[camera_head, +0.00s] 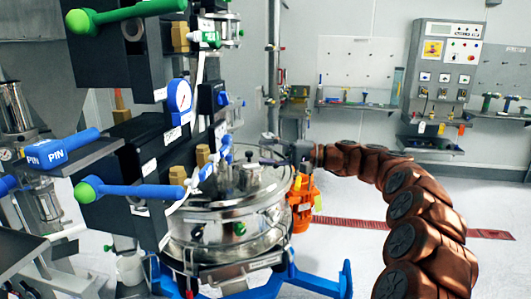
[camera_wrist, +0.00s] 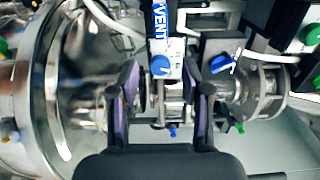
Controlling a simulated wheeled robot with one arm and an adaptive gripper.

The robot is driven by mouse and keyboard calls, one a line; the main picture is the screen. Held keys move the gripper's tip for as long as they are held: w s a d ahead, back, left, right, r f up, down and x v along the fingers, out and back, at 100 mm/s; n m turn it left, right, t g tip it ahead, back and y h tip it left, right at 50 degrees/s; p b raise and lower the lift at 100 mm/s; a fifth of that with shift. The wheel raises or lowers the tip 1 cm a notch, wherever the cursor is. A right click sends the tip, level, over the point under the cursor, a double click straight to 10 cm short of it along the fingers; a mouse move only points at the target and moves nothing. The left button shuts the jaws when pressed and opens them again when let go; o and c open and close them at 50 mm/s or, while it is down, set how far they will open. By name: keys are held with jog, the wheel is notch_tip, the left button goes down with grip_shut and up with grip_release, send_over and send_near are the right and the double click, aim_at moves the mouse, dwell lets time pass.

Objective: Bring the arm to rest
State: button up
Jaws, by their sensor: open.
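My arm (camera_head: 408,205), with brown segments, rises from the bottom right and curves over to the left. My gripper (camera_head: 284,152) is small and dark at its end, beside the lid of the steel sifter vessel (camera_head: 215,232). In the wrist view, my gripper (camera_wrist: 163,88) has its two purple-padded fingers apart. A metal pipe fitting shows between and beyond them. I cannot tell how near it is to the fingers, and no held thing shows.
Black boxes with blue handles (camera_head: 130,191) and a green-tipped handle (camera_head: 125,14) stand left. A blue handle marked VENT (camera_wrist: 160,25) shows in the wrist view. An orange motor (camera_head: 302,205) stands by the vessel. A control panel (camera_head: 444,62) is on the back wall. Floor right is mostly open.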

jog(key=s+a+f+n+g+h, duration=0.15)
jog(key=s+a+g+h, duration=0.35)
jog(key=s, duration=0.8)
jog(key=s+a+f+n+h, duration=0.1)
jog(key=s+f, duration=0.2)
jog(key=s, duration=0.4)
jog(key=s+f+n+h, duration=0.1)
jog(key=s+f, duration=0.2)
jog(key=s, duration=0.4)
jog(key=s+d+f+h, duration=0.5)
jog(key=s+d+f, duration=0.2)
jog(key=s+d, duration=0.3)
jog(key=s+d+f+h, duration=0.5)
jog(key=s+d+f, duration=0.2)
jog(key=s+d, duration=0.4)
jog(key=s, duration=0.3)
jog(key=shift+s+f+m+g+h, duration=0.15)
jog(key=shift+s+m+g+h, duration=0.15)
jog(key=shift+s+m+g, duration=0.1)
jog(key=shift+a, duration=0.1)
